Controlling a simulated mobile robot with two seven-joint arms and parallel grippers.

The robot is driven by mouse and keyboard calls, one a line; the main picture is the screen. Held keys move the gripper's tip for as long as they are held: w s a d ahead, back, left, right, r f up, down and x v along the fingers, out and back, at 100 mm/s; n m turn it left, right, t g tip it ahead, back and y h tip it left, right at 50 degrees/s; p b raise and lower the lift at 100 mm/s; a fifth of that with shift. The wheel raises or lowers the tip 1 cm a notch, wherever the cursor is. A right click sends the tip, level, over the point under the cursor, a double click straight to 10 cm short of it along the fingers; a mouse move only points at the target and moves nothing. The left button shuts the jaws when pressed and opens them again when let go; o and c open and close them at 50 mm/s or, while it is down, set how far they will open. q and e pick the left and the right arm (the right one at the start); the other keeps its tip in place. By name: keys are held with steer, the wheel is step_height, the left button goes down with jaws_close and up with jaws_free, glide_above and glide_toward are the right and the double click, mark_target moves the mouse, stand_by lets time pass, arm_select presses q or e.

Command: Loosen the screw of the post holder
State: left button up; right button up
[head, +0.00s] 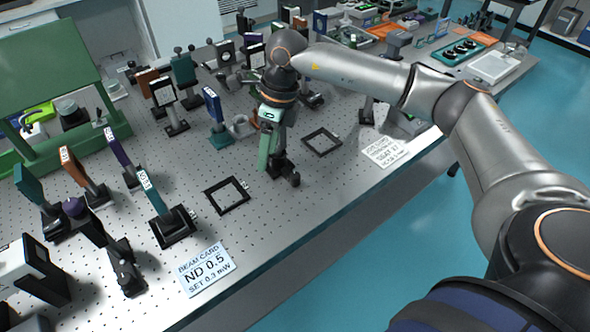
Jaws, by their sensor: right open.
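My right gripper (277,160) points down over the middle of the optical table (330,190). It is open. Its fingers are dark and hard to separate from a black mount or post holder base (291,179) right below and beside them. A green upright plate (265,147) stands at the left side of the gripper. The screw of the post holder is too small or hidden to make out, and I cannot tell whether the fingers touch anything. My left gripper is not in view.
Black square frames lie flat at the left (227,195) and right (322,142) of the gripper. A blue plate on a post (214,105) and several other mounts stand behind and left. A beam card (207,269) lies near the front edge, another card (385,152) at right.

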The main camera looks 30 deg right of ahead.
mark_target(295, 175)
steer(key=d+r+h, duration=0.2)
steer(key=d+h, duration=0.1)
steer(key=d, duration=0.4)
steer(key=shift+m, duration=0.4)
step_height(295, 175, down, 13)
steer(key=shift+a+r+p, duration=0.1)
steer(key=shift+p, duration=0.7)
steer(key=shift+c, duration=0.2)
jaws_close()
